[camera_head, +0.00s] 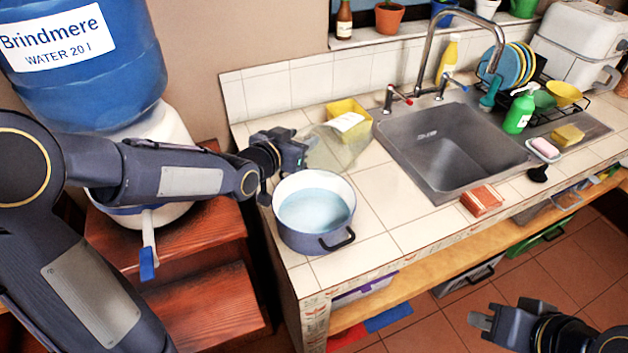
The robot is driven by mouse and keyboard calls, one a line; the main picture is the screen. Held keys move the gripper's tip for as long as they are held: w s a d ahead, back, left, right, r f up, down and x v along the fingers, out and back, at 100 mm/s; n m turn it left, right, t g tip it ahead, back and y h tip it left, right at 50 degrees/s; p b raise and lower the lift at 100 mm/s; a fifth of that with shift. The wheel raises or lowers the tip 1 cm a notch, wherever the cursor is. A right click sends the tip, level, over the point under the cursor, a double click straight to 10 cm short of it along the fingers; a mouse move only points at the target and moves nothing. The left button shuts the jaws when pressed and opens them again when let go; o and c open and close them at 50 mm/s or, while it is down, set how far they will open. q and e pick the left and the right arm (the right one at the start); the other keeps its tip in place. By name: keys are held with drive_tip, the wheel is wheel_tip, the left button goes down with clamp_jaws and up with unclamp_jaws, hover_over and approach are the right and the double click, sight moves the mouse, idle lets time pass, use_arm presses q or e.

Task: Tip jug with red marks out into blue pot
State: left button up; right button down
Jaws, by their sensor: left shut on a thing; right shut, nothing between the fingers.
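The blue pot (312,240) stands on the tiled counter at its near left corner. Its inside is pale, with what looks like light blue liquid in it. A clear, greenish see-through jug (335,152) is just behind the pot and looks tilted; I cannot make out red marks on it. My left gripper (299,150) is shut on the jug, at its left side, behind the pot's rim. Whether the jug touches the counter, or anything is pouring, I cannot tell. My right gripper (482,322) is shut and empty, low over the floor in front of the counter.
A yellow box (350,108) stands behind the jug. The sink (450,150) is to the right, with a red brick-like block (482,201) at its front edge. Counter right of the pot is clear.

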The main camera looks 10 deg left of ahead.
sight(319, 131)
use_arm(q)
drive_tip(key=shift+r+p, duration=0.1)
drive_tip(key=shift+p, duration=0.25)
drive_tip(key=g+p, duration=0.1)
drive_tip(key=p, duration=0.3)
drive_tip(key=w+r+g+y+p, duration=0.1)
drive_tip(key=g+p, duration=0.1)
drive_tip(key=p, duration=0.1)
drive_tip(key=g+p, duration=0.2)
drive_tip(key=p, duration=0.2)
drive_tip(key=shift+w+d+r+y+p, duration=0.25)
drive_tip(key=shift+w+d+y+p, duration=0.05)
drive_tip(key=shift+w+d, duration=0.1)
drive_tip(key=shift+w+d+f+g, duration=0.1)
drive_tip(key=shift+w+f+g, duration=0.05)
drive_tip(key=shift+g, duration=0.15)
drive_tip(key=shift+w+d+f+g+y, duration=0.3)
drive_tip(key=shift+w+f+g+y, duration=0.25)
drive_tip(key=shift+w+f+g, duration=0.65)
drive_tip(key=shift+w+d+f+g+y, duration=0.45)
drive_tip(key=shift+w+g, duration=0.5)
drive_tip(key=shift+g, duration=0.6)
drive_tip(key=shift+w+d+f+g+y, duration=0.2)
drive_tip(key=shift+w+f+g+y, duration=0.4)
drive_tip(key=shift+w+f+g, duration=0.65)
drive_tip(key=shift+s+r, duration=0.15)
drive_tip(key=shift+r, duration=0.15)
